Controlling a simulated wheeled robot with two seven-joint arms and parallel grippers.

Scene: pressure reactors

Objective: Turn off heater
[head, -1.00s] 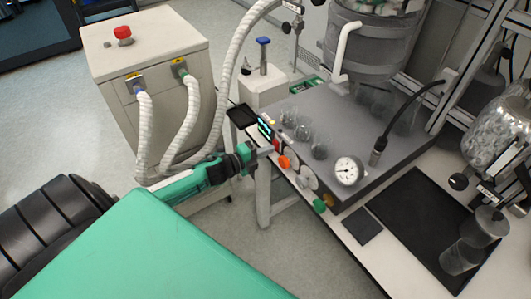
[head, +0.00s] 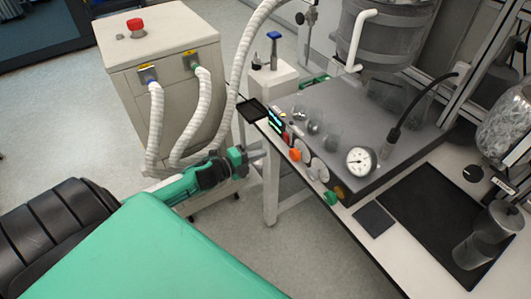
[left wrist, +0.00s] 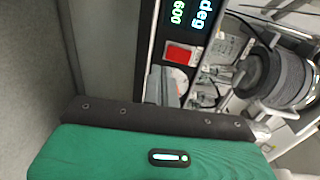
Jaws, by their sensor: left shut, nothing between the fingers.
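The heater is a grey box (head: 345,125) with a hot-plate top, standing on the white bench. Its front edge has a lit display (head: 277,121), a small red switch (head: 286,138), an orange knob (head: 295,155) and white dials. In the left wrist view the display (left wrist: 187,14) shows "deg" and "600" digits, with the red switch (left wrist: 181,54) right below it. My left gripper (head: 262,153) is shut and empty, in front of the panel and apart from the red switch. My right gripper is not in view.
A round gauge (head: 360,161) and a green knob (head: 331,198) sit further right on the box. Glass flasks stand on top. A beige cabinet (head: 165,85) with white hoses and a red button stands left. A black mat (head: 420,205) lies on the bench.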

